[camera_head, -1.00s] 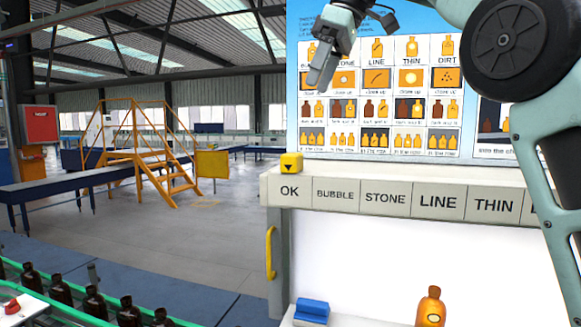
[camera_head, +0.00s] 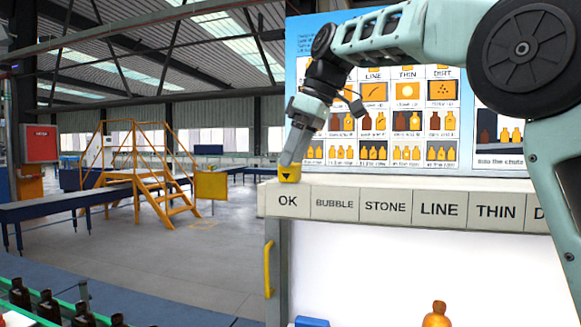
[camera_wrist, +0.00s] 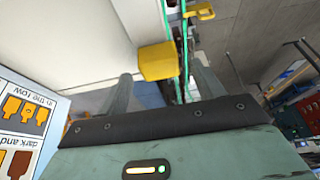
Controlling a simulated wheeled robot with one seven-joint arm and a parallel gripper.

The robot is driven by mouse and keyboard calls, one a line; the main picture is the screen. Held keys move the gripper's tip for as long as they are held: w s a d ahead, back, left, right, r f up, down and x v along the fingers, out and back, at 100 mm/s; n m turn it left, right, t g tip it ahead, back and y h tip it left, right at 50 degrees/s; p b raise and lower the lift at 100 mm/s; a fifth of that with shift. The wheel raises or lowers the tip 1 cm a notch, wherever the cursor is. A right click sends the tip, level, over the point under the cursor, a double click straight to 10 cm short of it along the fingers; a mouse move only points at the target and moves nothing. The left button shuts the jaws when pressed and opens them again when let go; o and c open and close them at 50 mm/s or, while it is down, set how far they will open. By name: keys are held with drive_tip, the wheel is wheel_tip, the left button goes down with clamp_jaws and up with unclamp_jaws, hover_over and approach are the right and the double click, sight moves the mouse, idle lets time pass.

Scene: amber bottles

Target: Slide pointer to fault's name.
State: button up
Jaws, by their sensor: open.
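The yellow pointer (camera_head: 289,173), marked with a dark downward triangle, sits on the ledge above the OK label at the left end of the label strip (camera_head: 412,209). The strip reads OK, BUBBLE, STONE, LINE, THIN and a part-hidden label starting with D. My gripper (camera_head: 290,160) is right at the pointer from above. In the wrist view the yellow pointer (camera_wrist: 159,62) shows between my two open fingers (camera_wrist: 162,88); I cannot tell whether either finger touches it. An amber bottle (camera_head: 436,315) with a mark on its body stands below, mostly cut off by the frame.
A fault chart (camera_head: 390,110) stands behind the ledge, partly covered by my arm. A yellow handle (camera_head: 268,270) is on the cabinet's left side. Dark bottles (camera_head: 45,305) stand on a green-railed conveyor at lower left. The ledge right of the pointer looks clear.

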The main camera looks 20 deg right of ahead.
sight(328, 183)
drive_tip(key=shift+x, duration=1.4)
drive_tip(key=shift+c, duration=0.4)
drive_tip(key=c, duration=1.3)
drive_tip(key=s+d, duration=0.1)
drive_tip(key=d, duration=0.1)
drive_tip(key=s+d+b, duration=0.1)
drive_tip(key=s+d, duration=0.1)
drive_tip(key=d, duration=0.1)
drive_tip(key=s+d+b, duration=0.1)
drive_tip(key=s+d, duration=0.1)
drive_tip(key=shift+s+d, duration=0.15)
drive_tip(key=shift+d, duration=0.05)
drive_tip(key=o, duration=1.4)
drive_tip(key=shift+r, duration=0.1)
drive_tip(key=p+v, duration=0.2)
drive_tip(key=v, duration=1.5)
drive_tip(key=shift+s+r+p, duration=0.1)
drive_tip(key=shift+r+p, duration=0.05)
drive_tip(key=shift+p, duration=0.2)
